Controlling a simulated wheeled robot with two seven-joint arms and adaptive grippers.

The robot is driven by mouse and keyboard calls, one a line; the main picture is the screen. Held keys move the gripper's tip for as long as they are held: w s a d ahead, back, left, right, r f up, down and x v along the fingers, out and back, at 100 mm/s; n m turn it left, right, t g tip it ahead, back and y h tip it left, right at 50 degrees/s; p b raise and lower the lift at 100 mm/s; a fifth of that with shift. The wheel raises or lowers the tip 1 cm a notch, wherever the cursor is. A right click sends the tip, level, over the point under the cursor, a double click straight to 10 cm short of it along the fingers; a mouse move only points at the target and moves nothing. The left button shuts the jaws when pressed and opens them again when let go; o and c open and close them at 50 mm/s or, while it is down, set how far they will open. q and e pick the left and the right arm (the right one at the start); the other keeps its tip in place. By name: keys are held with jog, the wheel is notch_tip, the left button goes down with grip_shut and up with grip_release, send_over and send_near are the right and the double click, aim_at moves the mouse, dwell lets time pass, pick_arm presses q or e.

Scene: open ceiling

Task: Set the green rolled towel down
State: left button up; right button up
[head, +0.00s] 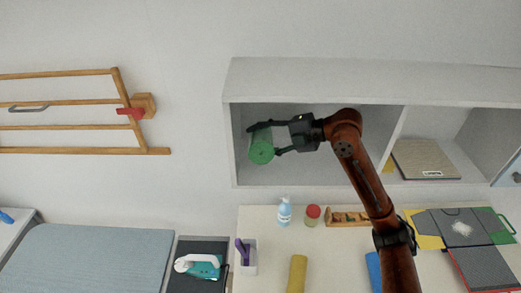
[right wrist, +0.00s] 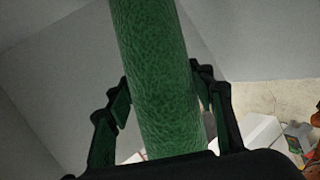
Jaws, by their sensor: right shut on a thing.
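The green rolled towel (head: 261,150) is in my right gripper (head: 265,139), in front of or inside the left compartment of the wall shelf (head: 300,177); the depth is hard to tell. In the right wrist view the towel (right wrist: 155,75) runs between the two fingers of my right gripper (right wrist: 160,105), which are shut on it. Its far end runs out of the top of that picture. My left gripper is not in view.
The shelf's right compartment holds a flat box (head: 423,158). Below, a counter (head: 265,225) carries a spray bottle (head: 284,212), a red-lidded jar (head: 312,215), a yellow roll (head: 298,273) and folded cloths (head: 460,228). A wooden rack (head: 70,101) hangs on the left wall.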

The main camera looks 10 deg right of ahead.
jog(key=shift+s+f, duration=0.2)
jog(key=shift+f, duration=0.6)
notch_tip(320, 180, down, 3)
jog(key=shift+f+p, duration=0.15)
jog(key=shift+p, duration=0.65)
jog(key=shift+w+f+p, duration=0.15)
jog(key=shift+w+p, duration=0.05)
jog(key=shift+p, duration=0.15)
jog(key=shift+f, duration=0.25)
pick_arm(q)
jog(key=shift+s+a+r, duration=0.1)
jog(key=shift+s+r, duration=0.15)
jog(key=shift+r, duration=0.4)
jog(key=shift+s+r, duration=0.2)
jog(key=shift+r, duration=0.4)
pick_arm(e)
jog(key=o, duration=1)
jog(key=shift+f, duration=0.15)
jog(key=o, duration=0.4)
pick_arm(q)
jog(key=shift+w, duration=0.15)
